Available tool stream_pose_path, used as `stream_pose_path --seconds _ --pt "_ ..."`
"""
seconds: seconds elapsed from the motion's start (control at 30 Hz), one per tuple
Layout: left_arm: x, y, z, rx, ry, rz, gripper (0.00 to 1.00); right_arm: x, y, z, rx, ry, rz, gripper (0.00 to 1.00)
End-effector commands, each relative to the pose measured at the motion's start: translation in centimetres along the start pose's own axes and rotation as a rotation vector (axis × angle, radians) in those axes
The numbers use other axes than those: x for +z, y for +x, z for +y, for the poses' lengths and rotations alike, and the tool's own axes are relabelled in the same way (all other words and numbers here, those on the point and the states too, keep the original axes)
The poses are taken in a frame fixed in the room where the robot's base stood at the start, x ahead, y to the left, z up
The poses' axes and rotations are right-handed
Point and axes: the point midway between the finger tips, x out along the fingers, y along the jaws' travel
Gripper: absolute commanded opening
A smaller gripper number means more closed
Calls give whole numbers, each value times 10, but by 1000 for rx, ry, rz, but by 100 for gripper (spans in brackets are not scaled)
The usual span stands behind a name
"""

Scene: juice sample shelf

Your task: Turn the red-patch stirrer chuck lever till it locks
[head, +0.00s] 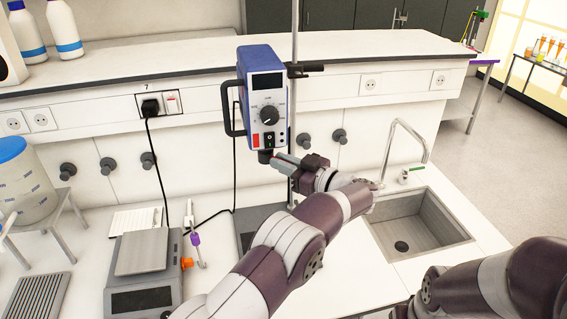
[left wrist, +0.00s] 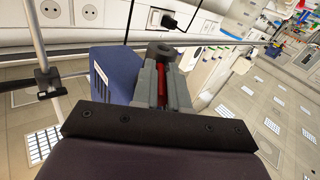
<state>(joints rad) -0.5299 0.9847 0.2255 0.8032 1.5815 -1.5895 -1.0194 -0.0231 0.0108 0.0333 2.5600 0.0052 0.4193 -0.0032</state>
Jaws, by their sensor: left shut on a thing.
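The blue and white stirrer (head: 262,85) has a red patch low on its front and hangs on a vertical rod. Its dark chuck (head: 265,156) sits under the body; in the left wrist view the chuck (left wrist: 162,49) is a dark ring just beyond my fingertips. My left gripper (head: 281,159) reaches the chuck from the right. In the left wrist view my left gripper (left wrist: 162,80) is shut on the red chuck lever (left wrist: 162,86), which shows between the grey fingers. The lever's far end is partly hidden. My right gripper is out of view; only my right arm shows at lower right.
A sink (head: 415,222) with a curved tap (head: 402,135) lies to the right. A balance (head: 143,265) stands on the bench at left front. A black cable hangs from the wall socket (head: 155,105). The stirrer's rod (head: 293,110) stands close to my left gripper.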

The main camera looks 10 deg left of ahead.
Motion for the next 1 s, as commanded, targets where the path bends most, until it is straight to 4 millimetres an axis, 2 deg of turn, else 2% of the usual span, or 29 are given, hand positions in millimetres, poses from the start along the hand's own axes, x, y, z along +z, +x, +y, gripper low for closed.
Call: stream_pose_path --seconds 0.23,0.27,0.3,0.33,0.63,0.77,1.0 --pt "-4 1 0 0 -7 5 0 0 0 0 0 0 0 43" --pt "-4 1 0 0 -7 5 23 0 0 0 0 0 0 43" --pt "-4 1 0 0 -6 5 36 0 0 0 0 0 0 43" --pt "-4 1 0 0 -6 5 39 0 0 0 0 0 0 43" --pt "0 -2 0 1 -4 3 39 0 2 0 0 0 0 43" --pt "4 -24 0 4 -5 1 39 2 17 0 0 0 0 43" --pt "4 -90 0 3 -6 2 39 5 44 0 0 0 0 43"
